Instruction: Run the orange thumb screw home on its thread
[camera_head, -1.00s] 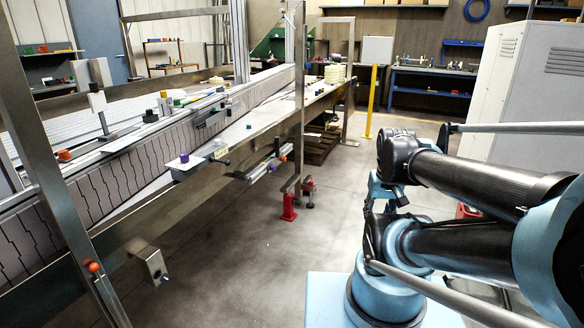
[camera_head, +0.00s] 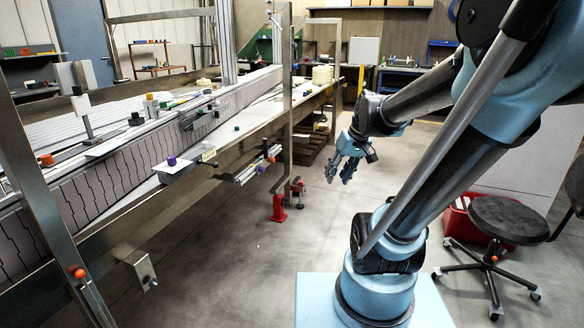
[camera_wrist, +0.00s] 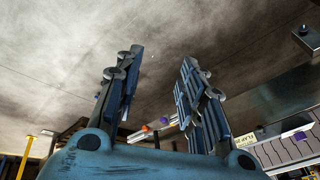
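Several orange knobs show in the head view, and I cannot tell which is the thumb screw. One orange knob (camera_head: 78,273) is on the near steel leg at lower left. A second orange knob (camera_head: 46,159) sits on top of the conveyor rail. A third, small orange part (camera_head: 271,158) is at the side bracket near the middle. Threads are too small to see. My gripper (camera_head: 345,180) hangs over the open floor, right of the conveyor and touching nothing. In the wrist view my gripper (camera_wrist: 161,62) has its two fingers apart with nothing between them.
The conveyor frame (camera_head: 112,224) runs along the left. A purple block (camera_head: 171,160) sits on a small plate at its side. A red stand (camera_head: 279,207) is on the floor by a frame leg. A black stool (camera_head: 492,222) and red bin (camera_head: 462,222) are at right. Middle floor is clear.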

